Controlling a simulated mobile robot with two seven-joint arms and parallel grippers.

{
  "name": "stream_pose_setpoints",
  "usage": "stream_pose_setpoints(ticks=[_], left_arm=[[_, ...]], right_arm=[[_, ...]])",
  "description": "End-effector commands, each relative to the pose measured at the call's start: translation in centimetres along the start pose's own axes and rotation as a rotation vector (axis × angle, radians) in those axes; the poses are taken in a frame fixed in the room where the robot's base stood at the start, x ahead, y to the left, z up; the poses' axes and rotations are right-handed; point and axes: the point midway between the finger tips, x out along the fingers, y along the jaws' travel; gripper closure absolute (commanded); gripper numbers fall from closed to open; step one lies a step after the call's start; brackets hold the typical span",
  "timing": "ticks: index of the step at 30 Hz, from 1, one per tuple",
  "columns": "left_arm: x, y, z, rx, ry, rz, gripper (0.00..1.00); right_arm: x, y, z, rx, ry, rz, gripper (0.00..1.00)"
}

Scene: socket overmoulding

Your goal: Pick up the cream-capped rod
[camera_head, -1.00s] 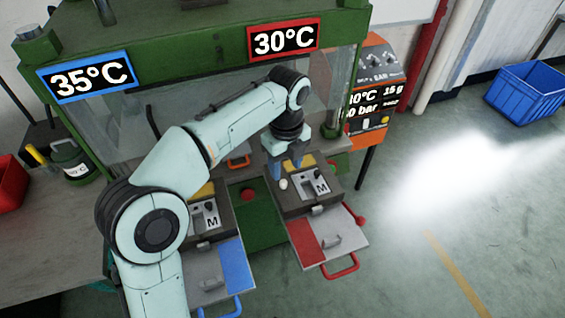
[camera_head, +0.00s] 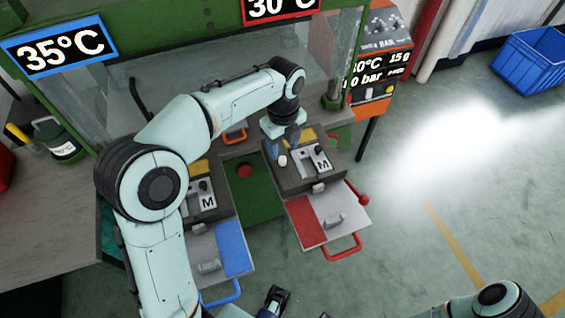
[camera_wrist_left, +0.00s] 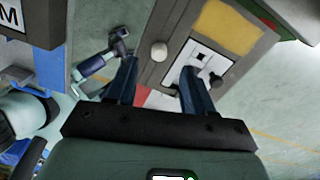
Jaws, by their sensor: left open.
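The cream cap (camera_head: 282,160) of the rod shows as a small round knob on the dark block of the right-hand mould station, left of the plate marked M (camera_head: 316,160). The rod below the cap is hidden. My left gripper (camera_head: 284,146) is open, just behind and above the cap, with its fingers pointing down. In the left wrist view the cream cap (camera_wrist_left: 159,52) shows between and beyond the two blue fingers of the left gripper (camera_wrist_left: 160,72), with no visible contact. My right gripper (camera_head: 272,300) shows partly at the bottom edge; its jaws are unclear.
The green press frame with a 35°C sign (camera_head: 58,49) stands over both stations. A second M station (camera_head: 203,196) with a blue handle (camera_head: 222,294) is at left. A red handle (camera_head: 343,250) juts out in front. Open floor and a blue crate (camera_head: 530,62) are at right.

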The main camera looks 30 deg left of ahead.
Motion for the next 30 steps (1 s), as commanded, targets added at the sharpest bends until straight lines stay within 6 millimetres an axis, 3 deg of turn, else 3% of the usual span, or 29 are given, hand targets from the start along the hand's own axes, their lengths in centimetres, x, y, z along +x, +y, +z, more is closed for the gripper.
stream_pose_setpoints(ticks=[9,18,23,30], left_arm=[[4.5,0.2,0.1,0.001,0.001,0.002,0.48],[4.9,0.2,0.1,0.000,0.000,0.001,0.48],[4.9,0.1,0.1,0.000,0.000,0.000,1.00],[4.9,0.1,0.1,0.001,0.000,0.000,1.00]], right_arm=[[0.8,0.3,-0.1,0.000,0.000,0.000,1.00],[0.8,0.3,-0.1,0.000,0.001,0.000,1.00],[0.8,0.3,-0.1,0.000,0.001,0.000,1.00],[0.8,0.3,-0.1,0.000,0.001,0.000,1.00]])
